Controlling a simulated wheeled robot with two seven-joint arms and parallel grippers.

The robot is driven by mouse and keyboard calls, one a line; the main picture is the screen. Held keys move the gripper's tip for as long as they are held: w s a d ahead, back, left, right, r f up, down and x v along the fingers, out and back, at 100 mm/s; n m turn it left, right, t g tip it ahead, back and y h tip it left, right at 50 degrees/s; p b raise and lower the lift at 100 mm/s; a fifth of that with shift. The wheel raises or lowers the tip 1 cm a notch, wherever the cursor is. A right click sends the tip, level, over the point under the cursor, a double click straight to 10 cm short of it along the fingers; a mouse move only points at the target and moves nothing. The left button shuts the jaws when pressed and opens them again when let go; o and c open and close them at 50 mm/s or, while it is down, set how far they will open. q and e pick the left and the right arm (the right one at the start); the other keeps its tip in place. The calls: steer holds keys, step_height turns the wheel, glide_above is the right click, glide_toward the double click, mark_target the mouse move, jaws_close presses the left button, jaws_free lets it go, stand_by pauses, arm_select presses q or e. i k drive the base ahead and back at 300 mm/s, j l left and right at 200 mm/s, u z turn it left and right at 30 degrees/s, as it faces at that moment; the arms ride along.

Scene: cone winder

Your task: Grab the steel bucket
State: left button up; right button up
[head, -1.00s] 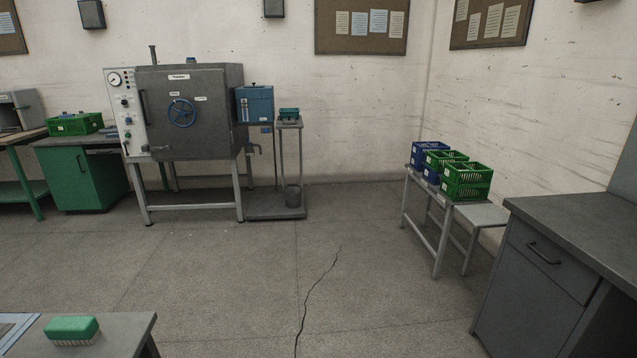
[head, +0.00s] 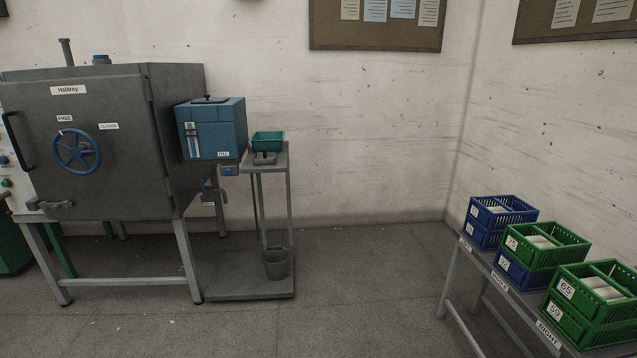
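A grey steel bucket (head: 276,264) stands upright on the low base plate (head: 228,287) of a tall grey stand, in the middle of the head view. It is below the stand's small top shelf and beside one of its posts. The bucket looks small and dark, and its inside cannot be made out. Neither of my grippers shows in the head view.
A large grey machine with a blue handwheel (head: 77,152) and a blue tank (head: 211,128) stands left of the bucket. A teal tray (head: 268,140) sits on the stand's top. A bench with green crates (head: 546,246) and blue crates is at right. The floor between is clear.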

mark_target(276, 259)
steer(key=i, duration=2.15)
